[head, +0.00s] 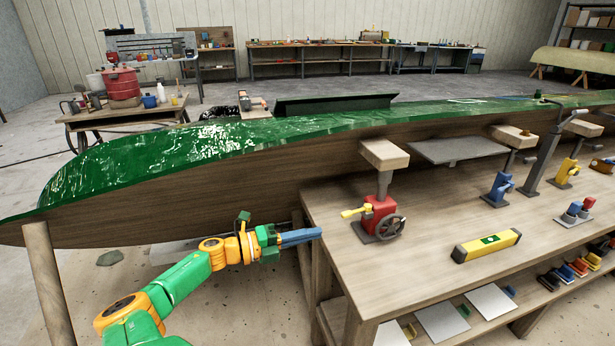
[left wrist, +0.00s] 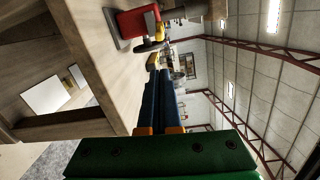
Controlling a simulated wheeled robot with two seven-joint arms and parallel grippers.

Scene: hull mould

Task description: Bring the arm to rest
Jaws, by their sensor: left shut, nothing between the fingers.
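My left arm is green and yellow and comes in from the bottom left in the head view. Its gripper (head: 301,236) has blue fingers and is shut and empty. The fingertips point right, level with the near left corner of the wooden workbench (head: 380,280), and look close to its edge; I cannot tell the exact gap. In the left wrist view the blue fingers (left wrist: 160,98) lie side by side, with the bench edge to their left. My right gripper does not show in either view.
A long green-topped wooden hull (head: 230,150) lies behind the arm. On the bench are a red clamp with handwheel (head: 380,217), a yellow level (head: 486,246), a blue clamp (head: 498,189) and a yellow clamp (head: 566,172). A wooden post (head: 48,285) stands at left. The floor left of the bench is open.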

